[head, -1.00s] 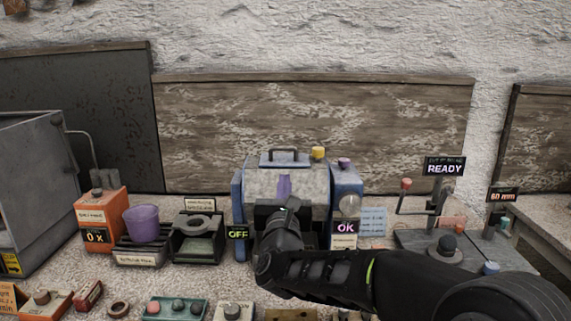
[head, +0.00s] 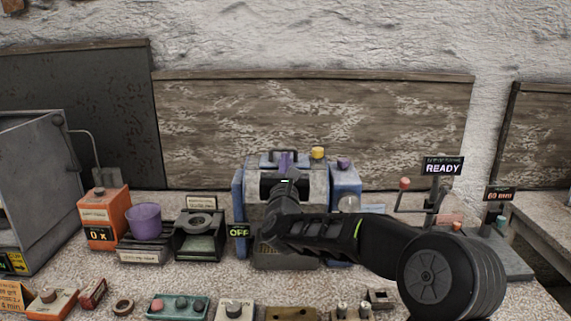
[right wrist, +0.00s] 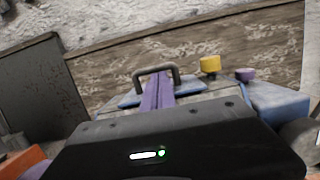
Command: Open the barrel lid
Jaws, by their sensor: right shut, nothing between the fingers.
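The barrel machine (head: 338,205) stands at the back middle, with blue side walls and a pale curved front. My right gripper (head: 287,183) is shut and empty, in front of the dark gap just below the strip. Whether it touches the lid I cannot tell. My arm covers the lower front. My left gripper is not in view.
A yellow knob (head: 318,153) and a purple knob (head: 343,163) sit on the machine's top right. An orange box (head: 103,213), a purple cup (head: 144,220) and a dark ring stand (head: 200,237) are at left. Small control boxes line the front.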

